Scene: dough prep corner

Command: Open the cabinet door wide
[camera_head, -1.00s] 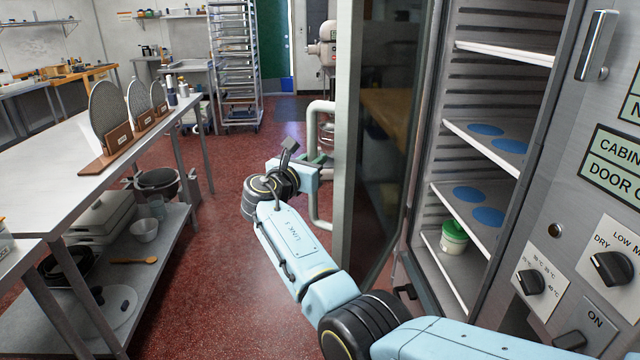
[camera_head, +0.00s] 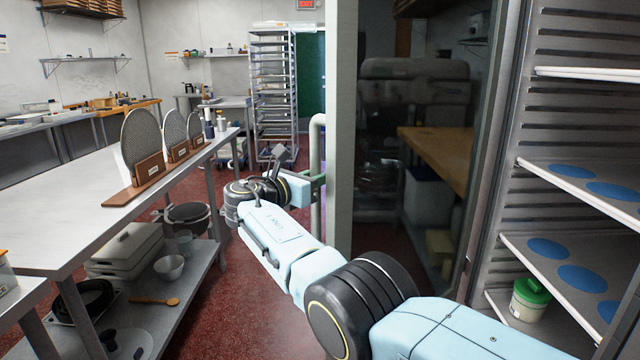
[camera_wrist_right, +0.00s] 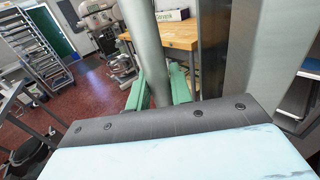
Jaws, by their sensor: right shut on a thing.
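The cabinet door (camera_head: 410,150) stands open, its dark glass panel facing the cabinet's shelved inside (camera_head: 560,240). A pale vertical bar handle (camera_head: 316,150) runs along the door's outer side. My right gripper (camera_head: 314,186) is at this handle, its arm reaching in from the lower right. In the right wrist view, the green fingers (camera_wrist_right: 158,88) lie on either side of the handle (camera_wrist_right: 150,45) and are shut on it. In the head view my right arm hides the lower part of the door. My left gripper is in neither current view.
A steel table (camera_head: 70,212) with upright round screens (camera_head: 143,140) stands on the left, with pots and trays on its lower shelf. A rack (camera_head: 274,90) stands at the back. Red floor (camera_head: 235,290) is clear between table and door.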

